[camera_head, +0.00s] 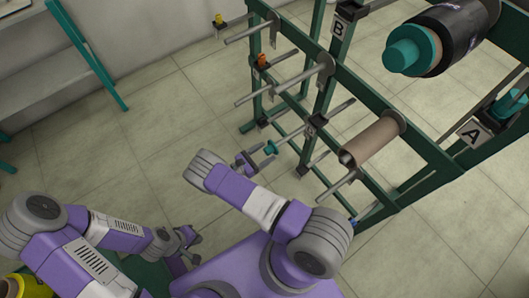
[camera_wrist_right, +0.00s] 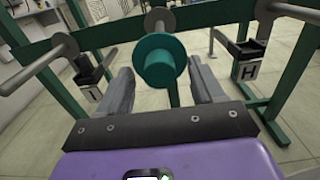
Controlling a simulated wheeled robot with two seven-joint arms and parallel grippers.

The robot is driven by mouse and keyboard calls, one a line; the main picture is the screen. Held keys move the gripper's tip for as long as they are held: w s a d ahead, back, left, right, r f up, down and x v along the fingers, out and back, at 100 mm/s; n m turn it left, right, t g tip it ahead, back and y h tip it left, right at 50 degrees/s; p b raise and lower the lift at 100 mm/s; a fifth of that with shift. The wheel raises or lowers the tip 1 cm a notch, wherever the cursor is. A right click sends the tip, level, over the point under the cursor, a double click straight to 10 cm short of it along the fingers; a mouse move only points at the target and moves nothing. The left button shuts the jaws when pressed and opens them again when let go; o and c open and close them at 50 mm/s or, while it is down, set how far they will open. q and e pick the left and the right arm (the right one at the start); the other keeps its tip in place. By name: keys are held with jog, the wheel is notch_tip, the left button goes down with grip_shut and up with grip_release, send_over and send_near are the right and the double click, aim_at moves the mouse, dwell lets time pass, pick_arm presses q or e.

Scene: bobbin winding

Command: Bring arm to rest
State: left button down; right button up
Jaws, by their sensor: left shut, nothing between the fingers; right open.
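My right gripper (camera_head: 260,158) reaches toward the green rack (camera_head: 350,72). Its fingers are open in the right wrist view (camera_wrist_right: 163,92). A teal cylinder (camera_wrist_right: 160,60) on a metal rod shows between the two fingers, with gaps on both sides; I cannot tell whether it is past the fingertips. The same teal piece shows small near the right gripper in the head view (camera_head: 270,147). My left gripper (camera_head: 190,240) is shut and empty, low at the lower left, close to my purple body.
The rack carries several bare metal rods, a brown cardboard tube (camera_head: 372,140) and a large dark roll with a teal end (camera_head: 440,42). Label plates I (camera_wrist_right: 92,93) and H (camera_wrist_right: 248,70) flank the right gripper. A grey shelf (camera_head: 40,65) stands upper left. Tiled floor between is clear.

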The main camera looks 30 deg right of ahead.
jog(key=a, duration=0.7)
jog(key=shift+s+p, duration=0.3)
jog(key=s+a+f+m+g+y+p, duration=0.1)
jog(key=s+f+m+g+y+p, duration=0.1)
jog(key=s+m+g+y, duration=0.4)
jog(key=s+a+f+m+g+y+p, duration=0.1)
jog(key=s+f+m+g+y+p, duration=0.1)
jog(key=s+y, duration=0.7)
jog(key=s+a+r+m+y+p, duration=0.2)
jog(key=s+a+r+m+y, duration=0.15)
jog(key=a, duration=0.25)
jog(key=w+a+r+m+t+y+p, duration=0.2)
jog(key=w+r+m+t+y, duration=0.1)
jog(key=r+m+t, duration=0.4)
notch_tip(320, 180, up, 2)
jog(key=m, duration=0.3)
jog(key=shift+a+r+y+p, duration=0.15)
jog(key=shift+r+y+p, duration=0.1)
jog(key=shift+y+p, duration=0.1)
